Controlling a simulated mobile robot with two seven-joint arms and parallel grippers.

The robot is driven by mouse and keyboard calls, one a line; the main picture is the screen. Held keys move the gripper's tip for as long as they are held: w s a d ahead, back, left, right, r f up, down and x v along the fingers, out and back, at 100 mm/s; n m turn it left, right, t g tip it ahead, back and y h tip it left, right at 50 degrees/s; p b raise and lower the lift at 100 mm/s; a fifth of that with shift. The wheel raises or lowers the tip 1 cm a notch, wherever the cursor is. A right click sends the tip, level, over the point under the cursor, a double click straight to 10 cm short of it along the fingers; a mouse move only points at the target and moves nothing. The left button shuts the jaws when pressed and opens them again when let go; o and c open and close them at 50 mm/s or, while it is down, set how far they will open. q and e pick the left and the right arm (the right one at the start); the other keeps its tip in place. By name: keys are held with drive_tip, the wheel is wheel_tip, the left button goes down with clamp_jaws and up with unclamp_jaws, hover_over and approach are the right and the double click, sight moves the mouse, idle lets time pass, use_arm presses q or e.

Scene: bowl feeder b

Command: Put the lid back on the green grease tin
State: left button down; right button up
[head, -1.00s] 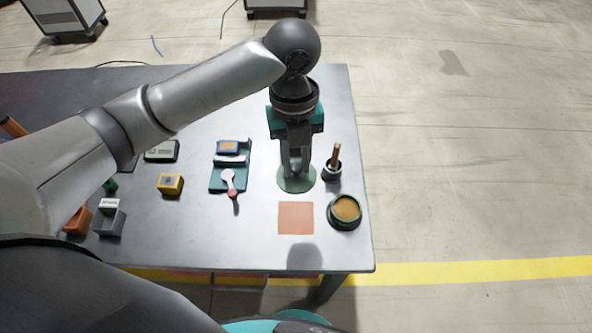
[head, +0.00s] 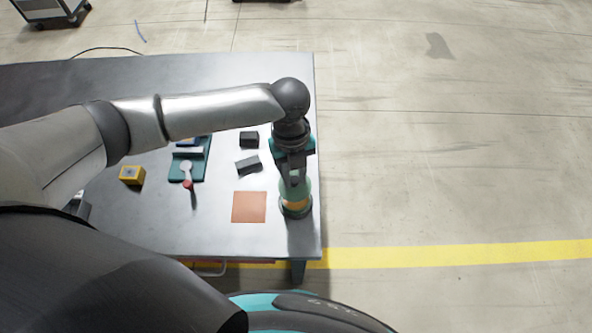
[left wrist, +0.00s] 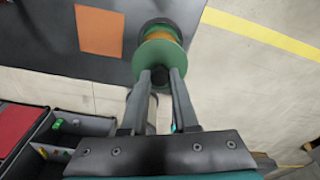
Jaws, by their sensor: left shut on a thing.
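My left gripper (head: 293,181) is shut on the knob of the green round lid (head: 304,188). The green grease tin (head: 296,211) stands near the table's right edge, with tan grease showing in it. The lid hangs over the tin and covers part of its opening. In the left wrist view the two fingers (left wrist: 161,78) pinch the dark knob, and the green lid (left wrist: 158,56) overlaps the tin (left wrist: 172,24). A band of grease shows past the lid there, so the lid looks apart from the rim. My right gripper is not in view.
An orange square (head: 249,207) lies left of the tin. The floor right of the table is clear.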

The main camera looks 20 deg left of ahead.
sight(295, 187)
use_arm(q)
drive_tip(key=shift+f+b, duration=0.35)
drive_tip(key=shift+f, duration=0.2)
wheel_tip(295, 187, down, 2)
drive_tip(key=b, duration=0.2)
drive_tip(key=shift+f+b, duration=0.1)
drive_tip(key=shift+b, duration=0.2)
drive_tip(key=shift+d+f+b, duration=0.1)
drive_tip(key=shift+f+b, duration=0.4)
drive_tip(key=shift+f, duration=0.5)
drive_tip(key=shift+p, duration=0.6)
drive_tip(key=shift+f, duration=0.15)
idle(0.5)
drive_tip(key=shift+p, duration=0.4)
idle(0.5)
drive_tip(key=shift+c, duration=0.6)
unclamp_jaws()
